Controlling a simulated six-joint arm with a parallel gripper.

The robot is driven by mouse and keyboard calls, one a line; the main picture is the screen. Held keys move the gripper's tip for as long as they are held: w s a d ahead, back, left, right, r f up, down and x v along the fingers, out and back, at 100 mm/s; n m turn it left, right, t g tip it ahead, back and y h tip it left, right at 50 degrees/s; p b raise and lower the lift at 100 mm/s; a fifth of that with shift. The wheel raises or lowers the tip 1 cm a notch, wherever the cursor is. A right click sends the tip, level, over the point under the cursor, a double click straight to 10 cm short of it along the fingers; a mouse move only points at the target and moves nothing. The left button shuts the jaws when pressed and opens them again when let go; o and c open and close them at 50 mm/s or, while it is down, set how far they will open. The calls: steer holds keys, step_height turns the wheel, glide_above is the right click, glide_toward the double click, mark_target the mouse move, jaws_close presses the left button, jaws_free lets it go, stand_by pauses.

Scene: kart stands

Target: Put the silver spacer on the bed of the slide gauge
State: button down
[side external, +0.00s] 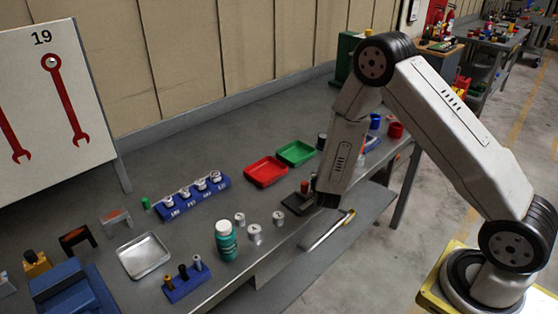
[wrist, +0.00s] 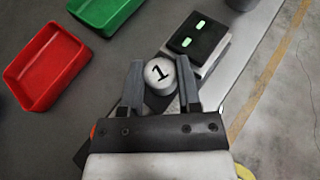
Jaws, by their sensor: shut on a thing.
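My gripper (wrist: 160,88) has its two fingers on either side of a round silver spacer (wrist: 159,72) with a black 1 on its top. The spacer is upright between the fingertips and its lower part is hidden. In the side view my gripper (side external: 327,198) hangs at the table's front edge, and the spacer cannot be made out there. A low dark block with a red part (side external: 297,204) stands just left of it, perhaps the slide gauge. The wrist view shows a black unit with two green bars (wrist: 197,35) close beyond the right finger; I cannot tell which is the gauge.
A red tray (side external: 266,184) and a green tray (side external: 296,163) lie behind. Several silver cylinders (side external: 254,233), a green bottle (side external: 226,241) and a blue rack (side external: 187,288) stand to the left.

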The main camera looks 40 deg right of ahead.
steer(key=shift+f, duration=0.55)
steer(key=shift+f, duration=0.1)
steer(key=c, duration=0.6)
jaws_free()
steer(key=v, duration=1.2)
steer(key=shift+a, duration=0.1)
